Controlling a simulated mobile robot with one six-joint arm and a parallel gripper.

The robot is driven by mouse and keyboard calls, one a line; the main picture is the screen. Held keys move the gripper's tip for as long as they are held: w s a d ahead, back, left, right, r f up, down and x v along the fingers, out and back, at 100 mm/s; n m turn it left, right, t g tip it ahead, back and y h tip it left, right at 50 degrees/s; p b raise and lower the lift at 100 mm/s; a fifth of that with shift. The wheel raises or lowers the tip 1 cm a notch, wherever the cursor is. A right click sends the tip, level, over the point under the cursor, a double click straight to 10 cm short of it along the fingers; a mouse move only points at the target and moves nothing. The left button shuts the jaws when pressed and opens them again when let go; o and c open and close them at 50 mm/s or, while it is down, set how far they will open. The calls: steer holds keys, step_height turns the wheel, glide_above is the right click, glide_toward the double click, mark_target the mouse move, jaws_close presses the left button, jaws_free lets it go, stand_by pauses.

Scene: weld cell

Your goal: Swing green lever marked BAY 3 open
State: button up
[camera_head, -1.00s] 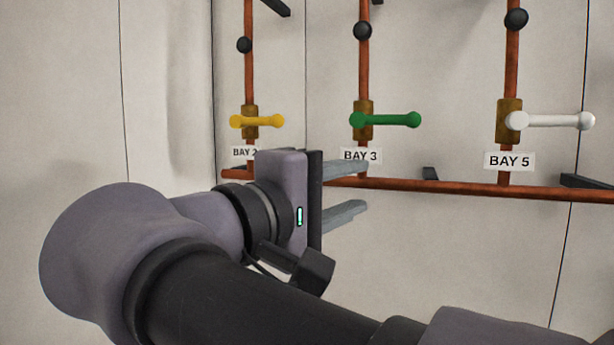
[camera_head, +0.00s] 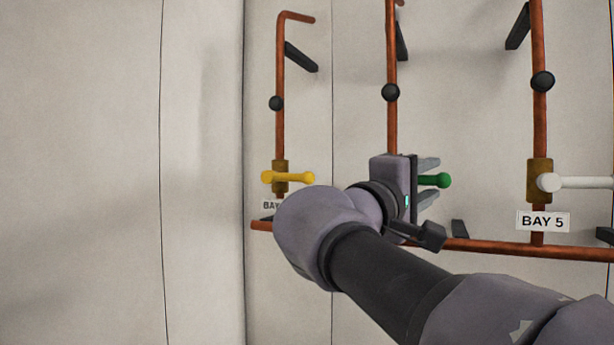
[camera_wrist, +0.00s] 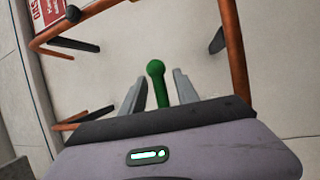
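The green lever (camera_head: 436,180) points right, level, across its upright copper pipe in the head view. My gripper (camera_head: 430,181) hides its valve body and the BAY 3 label. The lever's round end shows past the fingers. In the wrist view the green lever (camera_wrist: 157,82) lies between the two grey fingers of my gripper (camera_wrist: 157,90), with a narrow gap on each side. The gripper is open around the lever and not clamped on it.
A yellow lever (camera_head: 288,177) is to the left, its label partly covered by my arm. A white lever (camera_head: 575,183) above the BAY 5 label (camera_head: 543,221) is to the right. A horizontal copper pipe (camera_head: 520,249) runs below. The wall at far left is bare.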

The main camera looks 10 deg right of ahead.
steer(key=shift+c, duration=0.5)
jaws_close()
stand_by(1.0)
